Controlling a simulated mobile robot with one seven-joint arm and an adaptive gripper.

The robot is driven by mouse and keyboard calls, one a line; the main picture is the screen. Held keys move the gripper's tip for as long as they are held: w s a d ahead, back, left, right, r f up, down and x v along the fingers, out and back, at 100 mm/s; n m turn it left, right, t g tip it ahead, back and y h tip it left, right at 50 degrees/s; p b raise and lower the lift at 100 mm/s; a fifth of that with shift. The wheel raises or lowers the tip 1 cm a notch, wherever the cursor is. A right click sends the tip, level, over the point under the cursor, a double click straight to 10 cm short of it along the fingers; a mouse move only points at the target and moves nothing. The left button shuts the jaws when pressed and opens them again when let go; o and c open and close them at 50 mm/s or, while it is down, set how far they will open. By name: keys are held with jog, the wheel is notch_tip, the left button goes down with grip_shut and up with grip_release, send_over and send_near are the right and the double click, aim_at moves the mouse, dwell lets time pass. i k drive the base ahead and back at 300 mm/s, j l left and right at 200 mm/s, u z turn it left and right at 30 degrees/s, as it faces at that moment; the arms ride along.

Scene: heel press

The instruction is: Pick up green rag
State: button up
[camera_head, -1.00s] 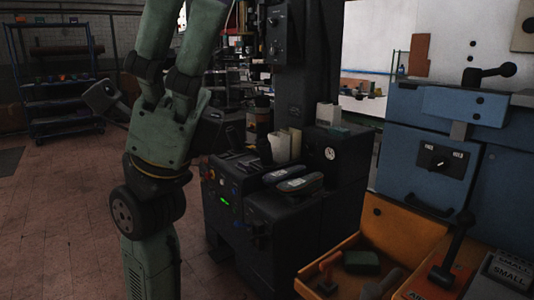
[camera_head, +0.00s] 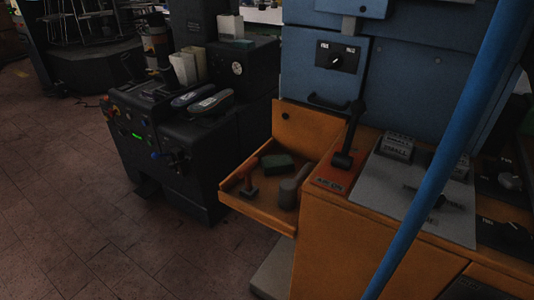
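A dark green block-shaped item (camera_head: 277,164), which looks like the folded green rag, lies in the orange tray (camera_head: 262,217) on the left side of the orange machine. A red-handled tool (camera_head: 249,187) lies to its left and a grey rounded object (camera_head: 289,191) to its right, close to it. My gripper is not in the current view, so its state is hidden.
The blue and orange machine (camera_head: 322,84) with a black lever (camera_head: 350,140) stands behind and right of the tray. A blue pole (camera_head: 446,150) crosses the right foreground. A black machine (camera_head: 168,143) stands left. The floor at lower left is clear.

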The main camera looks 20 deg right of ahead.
aim_at(275, 165)
jog(key=j+z, duration=0.15)
jog(key=z, duration=0.25)
jog(key=i+j+z, duration=0.1)
jog(key=z, duration=0.3)
jog(key=j+z, duration=0.2)
jog(key=z, duration=0.2)
jog(key=j+z, duration=0.25)
jog(key=j, duration=0.35)
jog(key=j+z, duration=0.25)
jog(key=j, duration=1.15)
jog(key=i, duration=0.4)
